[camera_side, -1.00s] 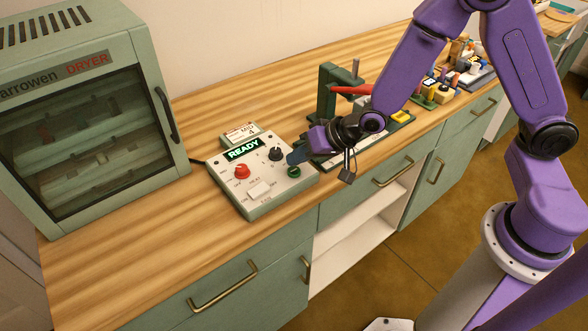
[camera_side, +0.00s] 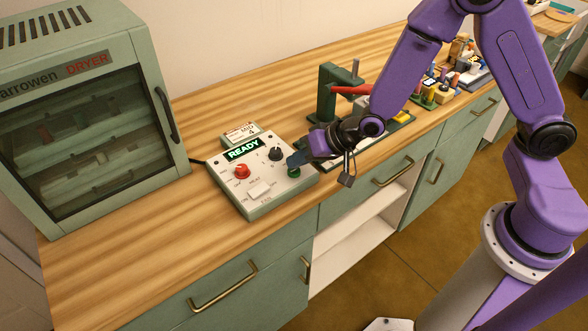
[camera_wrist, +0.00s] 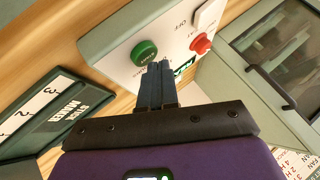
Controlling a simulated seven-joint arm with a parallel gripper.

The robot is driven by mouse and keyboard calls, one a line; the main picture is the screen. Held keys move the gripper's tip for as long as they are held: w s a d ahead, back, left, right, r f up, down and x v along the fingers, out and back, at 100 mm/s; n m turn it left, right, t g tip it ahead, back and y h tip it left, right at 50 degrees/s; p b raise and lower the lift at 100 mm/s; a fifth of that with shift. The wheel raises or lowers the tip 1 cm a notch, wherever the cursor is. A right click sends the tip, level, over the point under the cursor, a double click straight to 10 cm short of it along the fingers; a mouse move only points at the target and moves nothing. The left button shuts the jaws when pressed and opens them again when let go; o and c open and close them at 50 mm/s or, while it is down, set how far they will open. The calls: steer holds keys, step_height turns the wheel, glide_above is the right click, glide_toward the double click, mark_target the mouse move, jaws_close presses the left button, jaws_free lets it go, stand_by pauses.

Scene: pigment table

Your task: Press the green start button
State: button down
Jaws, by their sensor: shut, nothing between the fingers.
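The green start button (camera_side: 294,173) sits at the right front corner of a pale control box (camera_side: 228,184). In the wrist view the shut fingers of my gripper (camera_wrist: 160,68) end close beside the button. I cannot tell whether they touch it. The box's display (camera_side: 243,149) reads READY.
A red button (camera_side: 242,171), a black knob (camera_side: 275,154) and a white switch (camera_side: 259,190) share the panel. A green dryer (camera_side: 85,120) stands at left. A green stand with a red lever (camera_side: 348,89) is behind my gripper. The front left counter is clear.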

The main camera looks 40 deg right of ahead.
mark_target(298, 171)
steer(key=shift+f, duration=0.5)
stand_by(0.9)
steer(key=shift+r, duration=0.9)
steer(key=shift+r, duration=0.1)
steer(key=shift+r, duration=2.45)
